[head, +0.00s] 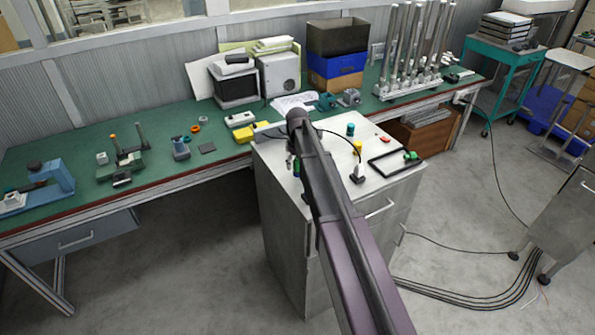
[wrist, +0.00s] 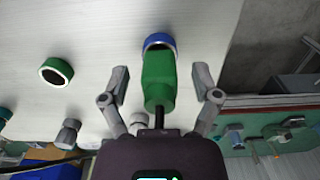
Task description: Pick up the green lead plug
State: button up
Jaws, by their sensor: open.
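The green lead plug (wrist: 158,80) is in the middle of the wrist view, with a dark lead at its near end. Its far end is at a blue-ringed socket (wrist: 158,41); I cannot tell how deep it sits. My gripper (wrist: 161,78) is open, one finger on each side of the plug, with gaps visible on both sides. A green-ringed socket (wrist: 56,72) is to the left on the same pale surface. In the head view, a green piece (head: 297,167) shows beside my arm, which hides most of my gripper.
The pale cabinet top (head: 325,185) also bears a teal cylinder (head: 350,130), a yellow piece (head: 357,147), a black-framed tray (head: 372,165) and a red piece (head: 385,139). A grey fitting (wrist: 70,132) stands left of my gripper. The green workbench (head: 75,150) runs behind, crowded with equipment.

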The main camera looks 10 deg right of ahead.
jog(key=shift+f+b, duration=0.35)
jog(key=shift+f, duration=0.25)
grip_shut()
dwell(0.3)
